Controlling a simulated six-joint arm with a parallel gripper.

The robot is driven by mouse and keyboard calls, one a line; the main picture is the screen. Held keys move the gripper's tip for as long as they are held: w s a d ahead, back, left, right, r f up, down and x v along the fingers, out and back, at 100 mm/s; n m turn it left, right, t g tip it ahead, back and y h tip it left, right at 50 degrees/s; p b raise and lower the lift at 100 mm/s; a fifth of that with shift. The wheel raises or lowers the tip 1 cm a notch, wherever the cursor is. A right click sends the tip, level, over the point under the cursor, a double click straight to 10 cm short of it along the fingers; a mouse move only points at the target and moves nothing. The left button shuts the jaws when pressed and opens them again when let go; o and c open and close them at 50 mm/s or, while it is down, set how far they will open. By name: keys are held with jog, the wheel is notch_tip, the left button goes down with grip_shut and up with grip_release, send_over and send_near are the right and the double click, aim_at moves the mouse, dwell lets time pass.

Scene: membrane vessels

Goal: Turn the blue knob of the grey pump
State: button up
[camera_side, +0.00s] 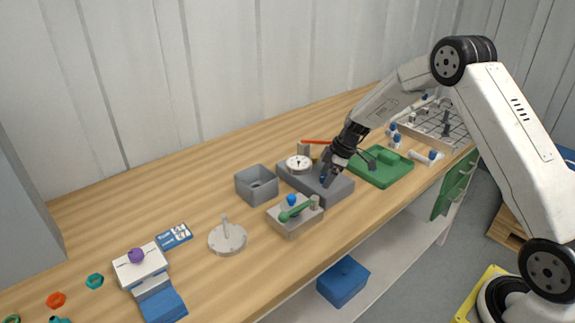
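The grey pump (338,192) is a low grey block on the wooden bench, with a round white dial (298,165) on its left part. A small blue knob (323,180) shows on top of the block, partly hidden by my gripper. My gripper (329,172) points down from the upper right, with its dark fingers right at the knob. The fingers are too small and overlapped to tell whether they are open, touch the knob or are shut on it.
A pale block (289,226) with a green lever and another blue knob stands just in front. An open grey box (256,184) is left of the pump, and a green tray (396,171) is close on the right. A round grey disc (227,239) with an upright post lies further left.

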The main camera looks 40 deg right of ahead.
aim_at(324, 176)
jog(key=shift+r, duration=0.15)
jog(key=v, duration=0.7)
jog(key=shift+r, duration=0.25)
dwell(0.6)
jog(key=m, duration=0.2)
jog(key=w+a+m+g+h, duration=0.1)
jog(key=m, duration=0.1)
jog(key=a+m+g+h, duration=0.1)
jog(key=m, duration=0.1)
jog(key=shift+w, duration=0.3)
jog(key=shift+w+a+r+m+g+h, duration=0.1)
jog(key=shift+w+a+m+g+h, duration=0.2)
jog(key=shift+m, duration=0.45)
jog(key=shift+w+d+r+m+g+h, duration=0.1)
jog(key=shift+m+h, duration=0.3)
jog(key=shift+m, duration=0.35)
jog(key=shift+f, duration=0.15)
